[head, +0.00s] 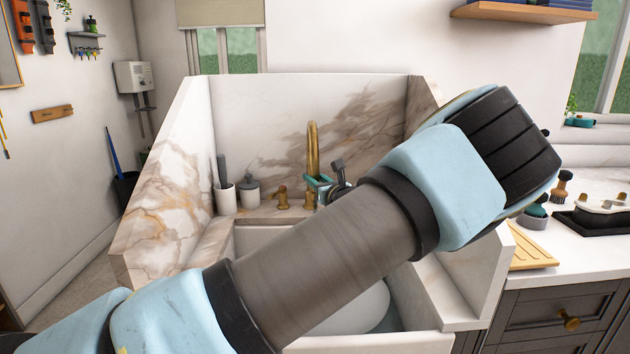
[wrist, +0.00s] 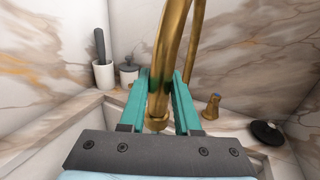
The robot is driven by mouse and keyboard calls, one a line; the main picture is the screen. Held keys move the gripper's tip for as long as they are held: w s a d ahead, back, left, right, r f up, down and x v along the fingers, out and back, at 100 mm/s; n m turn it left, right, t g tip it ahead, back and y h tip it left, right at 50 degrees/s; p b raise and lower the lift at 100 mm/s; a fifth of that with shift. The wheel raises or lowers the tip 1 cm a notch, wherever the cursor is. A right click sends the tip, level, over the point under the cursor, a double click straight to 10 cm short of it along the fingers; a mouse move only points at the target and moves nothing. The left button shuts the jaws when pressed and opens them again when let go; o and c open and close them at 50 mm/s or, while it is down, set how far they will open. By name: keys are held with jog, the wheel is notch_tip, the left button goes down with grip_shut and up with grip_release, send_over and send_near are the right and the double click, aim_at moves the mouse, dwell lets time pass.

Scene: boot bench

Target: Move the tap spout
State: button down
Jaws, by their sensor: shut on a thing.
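The brass tap spout (head: 313,148) rises in a tall curve at the back of the white sink, against the marble splashback. In the wrist view the spout (wrist: 171,55) comes down between the teal fingers of my gripper (wrist: 160,105). My gripper (head: 320,183) is shut on the spout near its lower outlet end. The outlet tip shows just below the fingers in the wrist view.
A brass tap handle (head: 282,197) stands left of the spout, and another handle (wrist: 211,107) stands right of it. A white cup (head: 226,200) and a grey lidded jar (head: 250,193) stand at the back left. Marble side walls (head: 165,190) flank the sink. A white plate (head: 355,310) lies in the basin.

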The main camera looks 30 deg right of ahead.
jog(key=shift+w+a, duration=0.2)
jog(key=shift+a, duration=0.15)
jog(key=c, duration=0.6)
grip_release()
jog(key=shift+s+d, duration=0.1)
jog(key=shift+s, duration=0.25)
jog(key=s+b, duration=0.2)
jog(key=s, duration=0.8)
jog(key=shift+s+a+b, duration=0.1)
jog(key=shift+a+b, duration=0.1)
jog(key=shift+b, duration=0.2)
